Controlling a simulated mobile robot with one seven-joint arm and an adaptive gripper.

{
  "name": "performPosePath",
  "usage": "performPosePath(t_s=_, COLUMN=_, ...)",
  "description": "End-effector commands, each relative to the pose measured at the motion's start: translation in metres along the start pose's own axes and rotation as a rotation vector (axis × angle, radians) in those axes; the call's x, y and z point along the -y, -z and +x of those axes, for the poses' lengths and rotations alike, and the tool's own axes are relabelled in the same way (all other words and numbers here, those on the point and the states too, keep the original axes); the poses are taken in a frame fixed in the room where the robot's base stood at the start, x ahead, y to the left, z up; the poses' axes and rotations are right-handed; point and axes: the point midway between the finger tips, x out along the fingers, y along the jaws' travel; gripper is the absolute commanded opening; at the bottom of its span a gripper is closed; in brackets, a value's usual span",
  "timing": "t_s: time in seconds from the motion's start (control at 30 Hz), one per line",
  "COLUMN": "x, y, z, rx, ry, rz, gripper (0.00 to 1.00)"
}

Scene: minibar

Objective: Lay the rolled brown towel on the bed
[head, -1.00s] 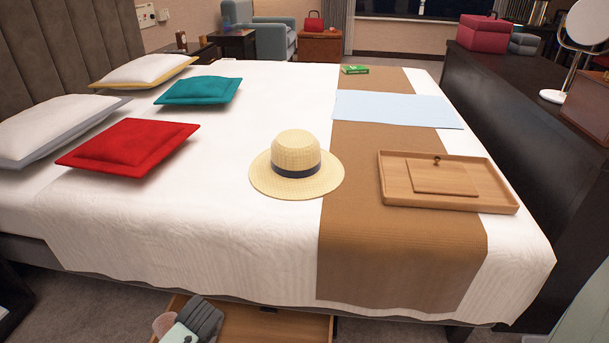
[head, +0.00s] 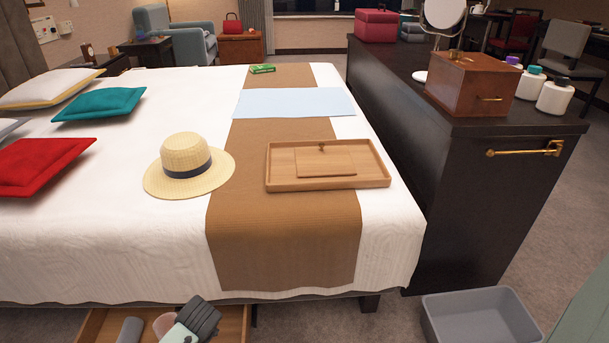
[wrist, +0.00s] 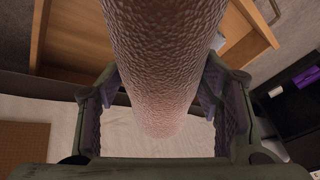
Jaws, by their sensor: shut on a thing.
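My gripper (wrist: 158,95) is shut on the rolled brown towel (wrist: 165,50), with one green jaw on each side of it. The towel is a textured brown-pink roll running lengthwise through the wrist view. In the head view my gripper (head: 190,322) is at the bottom edge, and a small pinkish end of the towel (head: 163,325) shows beside it. The bed (head: 100,235) has a white cover and a brown runner (head: 285,235) across it. The gripper appears in front of the bed's near side, over an open wooden drawer (head: 236,328).
On the bed are a straw hat (head: 184,160), a wooden tray (head: 285,184), a light blue cloth (head: 290,102), a green packet (head: 262,69) and cushions. A grey roll (head: 130,330) shows by the drawer. A dark cabinet (head: 500,200) and grey bin (head: 480,315) stand right.

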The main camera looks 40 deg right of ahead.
Motion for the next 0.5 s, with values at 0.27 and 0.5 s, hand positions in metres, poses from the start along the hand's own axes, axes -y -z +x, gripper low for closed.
performPosePath(t_s=0.27, x=0.021, y=0.031, z=-0.072, rx=-0.003, ry=0.002, rz=-0.002, gripper=0.26)
performPosePath(t_s=0.5, x=0.033, y=0.050, z=-0.119, rx=-0.003, ry=0.002, rz=-0.002, gripper=0.26)
